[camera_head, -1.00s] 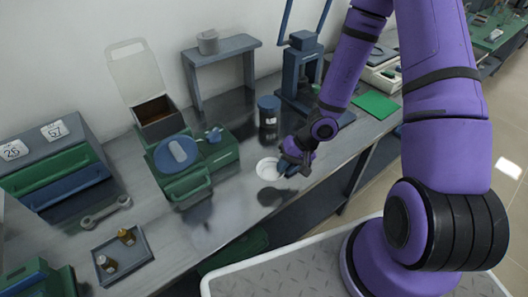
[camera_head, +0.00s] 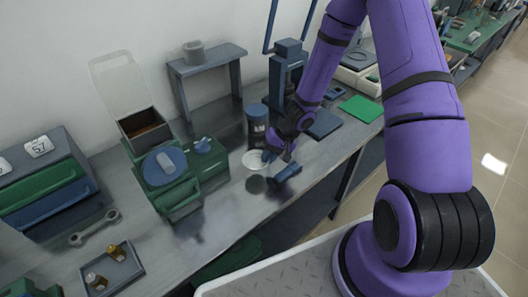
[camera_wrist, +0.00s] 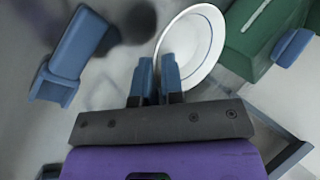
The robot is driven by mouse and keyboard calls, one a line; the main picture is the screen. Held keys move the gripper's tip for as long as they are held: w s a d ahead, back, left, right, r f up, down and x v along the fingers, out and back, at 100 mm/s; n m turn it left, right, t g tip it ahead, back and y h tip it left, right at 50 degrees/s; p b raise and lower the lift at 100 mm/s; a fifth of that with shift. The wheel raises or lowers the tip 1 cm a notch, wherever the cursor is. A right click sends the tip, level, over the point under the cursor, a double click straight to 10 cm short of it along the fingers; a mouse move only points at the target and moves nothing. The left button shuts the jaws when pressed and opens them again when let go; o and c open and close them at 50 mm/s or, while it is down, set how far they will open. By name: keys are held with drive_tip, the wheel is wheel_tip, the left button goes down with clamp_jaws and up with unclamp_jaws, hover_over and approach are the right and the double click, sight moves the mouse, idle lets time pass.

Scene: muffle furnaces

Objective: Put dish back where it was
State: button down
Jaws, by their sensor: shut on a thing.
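The dish (camera_head: 254,160) is a shallow white bowl with a thin dark line near its rim. It also shows in the wrist view (camera_wrist: 203,38), slightly tilted. My gripper (camera_head: 270,155) is shut on the near rim of the dish, one finger on either side in the wrist view (camera_wrist: 156,72). A dark round shadow lies on the bench below the dish, so it appears held above the surface.
A blue block-like piece (camera_head: 286,174) lies on the bench just right of the dish. A dark blue-lidded jar (camera_head: 257,128) stands behind. A green device (camera_head: 204,165) is to the left. A blue press (camera_head: 288,72) stands behind my gripper. The bench front is mostly clear.

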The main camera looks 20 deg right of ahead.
drive_tip(key=w, duration=0.4)
drive_tip(key=w+d, duration=0.1)
drive_tip(key=w, duration=0.1)
drive_tip(key=shift+w+f, duration=0.1)
drive_tip(key=shift+f, duration=0.2)
drive_tip(key=shift+w+f, duration=0.1)
drive_tip(key=shift+f, duration=1.7)
drive_tip(key=shift+f, duration=0.1)
drive_tip(key=c, duration=1.5)
unclamp_jaws()
